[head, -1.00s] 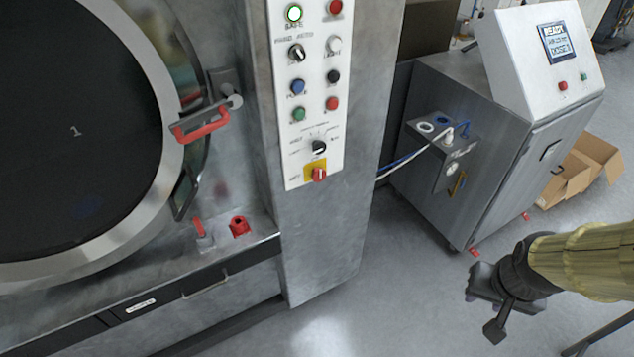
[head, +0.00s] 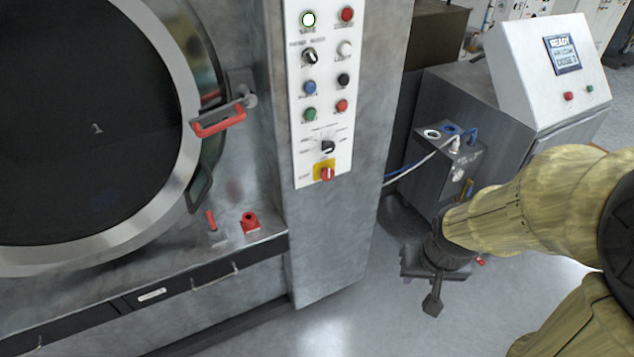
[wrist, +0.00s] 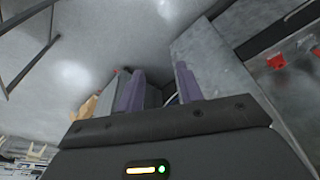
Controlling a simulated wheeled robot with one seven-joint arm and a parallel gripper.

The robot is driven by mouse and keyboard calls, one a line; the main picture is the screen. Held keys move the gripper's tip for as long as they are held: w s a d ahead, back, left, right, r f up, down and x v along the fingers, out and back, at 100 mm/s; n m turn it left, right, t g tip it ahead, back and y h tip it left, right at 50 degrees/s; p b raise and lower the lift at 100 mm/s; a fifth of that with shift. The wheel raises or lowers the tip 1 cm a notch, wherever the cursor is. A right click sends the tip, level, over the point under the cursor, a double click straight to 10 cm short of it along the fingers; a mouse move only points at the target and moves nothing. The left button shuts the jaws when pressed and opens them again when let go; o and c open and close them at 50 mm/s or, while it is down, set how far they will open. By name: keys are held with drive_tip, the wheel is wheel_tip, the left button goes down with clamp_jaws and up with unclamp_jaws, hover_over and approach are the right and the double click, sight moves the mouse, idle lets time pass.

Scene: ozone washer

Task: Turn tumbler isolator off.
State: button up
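A red rotary knob on a yellow plate (head: 326,173), which looks like the isolator, sits at the bottom of the white control panel (head: 309,142). The panel is on a grey metal column. The label beside the knob is too small to read. My gripper (head: 420,288) hangs to the right of the column and lower than the knob, well apart from it. In the wrist view, its two purple fingers (wrist: 160,82) stand apart with nothing between them. The knob cannot be made out in the wrist view.
The big round drum door (head: 95,130) with a red handle (head: 218,123) is left of the column. A red padlock-like part (head: 250,223) sits on the ledge below. A steel cabinet with a screen (head: 563,54) stands behind my arm. Hoses run between column and cabinet. Floor before the column is clear.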

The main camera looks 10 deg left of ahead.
drive_tip(key=o, duration=0.3)
drive_tip(key=shift+o, duration=1.4)
drive_tip(key=shift+w+f, duration=0.3)
drive_tip(key=w+a+f+n+t+y+b, duration=0.2)
drive_tip(key=w+a+f+t+y+b, duration=0.1)
drive_tip(key=w, duration=0.4)
drive_tip(key=w+a+f+n+t+y+b, duration=0.2)
drive_tip(key=w+a+f+t+y+b, duration=0.1)
drive_tip(key=w+b, duration=0.4)
drive_tip(key=w+a+f+n+t+y+b, duration=0.2)
drive_tip(key=w+a+f+t+y+b, duration=0.2)
drive_tip(key=w+t+b, duration=0.2)
drive_tip(key=shift+w+a+f+n+b, duration=0.35)
drive_tip(key=shift+w+b, duration=0.2)
drive_tip(key=shift+w, duration=0.4)
